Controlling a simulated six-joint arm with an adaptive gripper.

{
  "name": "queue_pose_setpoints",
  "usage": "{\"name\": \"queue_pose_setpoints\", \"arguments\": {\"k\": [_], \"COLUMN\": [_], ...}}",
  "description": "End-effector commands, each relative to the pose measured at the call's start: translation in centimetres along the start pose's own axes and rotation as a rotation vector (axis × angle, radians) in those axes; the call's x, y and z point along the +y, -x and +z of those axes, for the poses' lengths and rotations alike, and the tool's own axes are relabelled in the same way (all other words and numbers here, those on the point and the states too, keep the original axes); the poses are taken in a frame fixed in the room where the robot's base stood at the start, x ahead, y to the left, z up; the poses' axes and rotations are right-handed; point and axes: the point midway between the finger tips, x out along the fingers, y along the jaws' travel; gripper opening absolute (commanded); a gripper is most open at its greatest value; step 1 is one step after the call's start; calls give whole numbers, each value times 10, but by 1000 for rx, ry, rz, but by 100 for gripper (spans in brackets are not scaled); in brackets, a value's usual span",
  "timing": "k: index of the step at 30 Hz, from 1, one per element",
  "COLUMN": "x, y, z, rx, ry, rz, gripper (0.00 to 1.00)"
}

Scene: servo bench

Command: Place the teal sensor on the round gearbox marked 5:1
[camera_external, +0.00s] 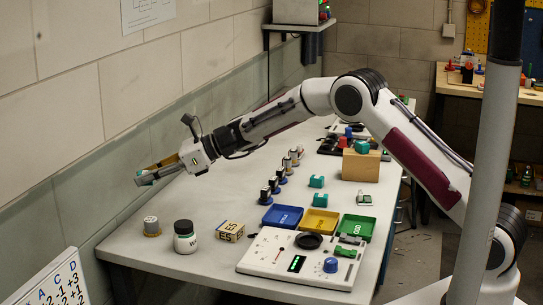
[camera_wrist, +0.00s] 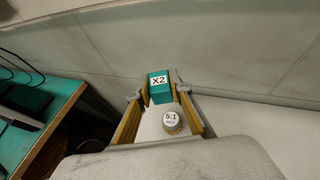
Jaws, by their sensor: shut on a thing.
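My gripper (camera_external: 142,176) is raised over the far left end of the bench near the wall. In the wrist view my gripper (camera_wrist: 159,88) is shut on a teal sensor (camera_wrist: 158,93) with a white label reading X2. The sensor is barely visible in the external view. The round gearbox marked 5:1 (camera_wrist: 173,122) shows between my fingers in the wrist view, with a white top label. A silver cylinder with a gold base, seemingly this gearbox (camera_external: 151,226), stands upright on the bench below my gripper. The sensor is apart from it.
Farther right are blue (camera_external: 282,216), yellow (camera_external: 318,221) and green (camera_external: 358,227) trays, and a white panel (camera_external: 262,262). Several small motors stand behind. The wall is close by.

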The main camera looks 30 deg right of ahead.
Motion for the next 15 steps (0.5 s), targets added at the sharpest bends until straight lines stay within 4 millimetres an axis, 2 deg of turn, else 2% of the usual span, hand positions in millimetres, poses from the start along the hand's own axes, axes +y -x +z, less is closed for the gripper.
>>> {"name": "queue_pose_setpoints", "arguments": {"k": [11,15], "x": [0,0], "y": [0,-3], "z": [-1,-9], "rx": [0,2], "ry": [-2,-3], "rz": [-4,-3], "gripper": [2,2]}}
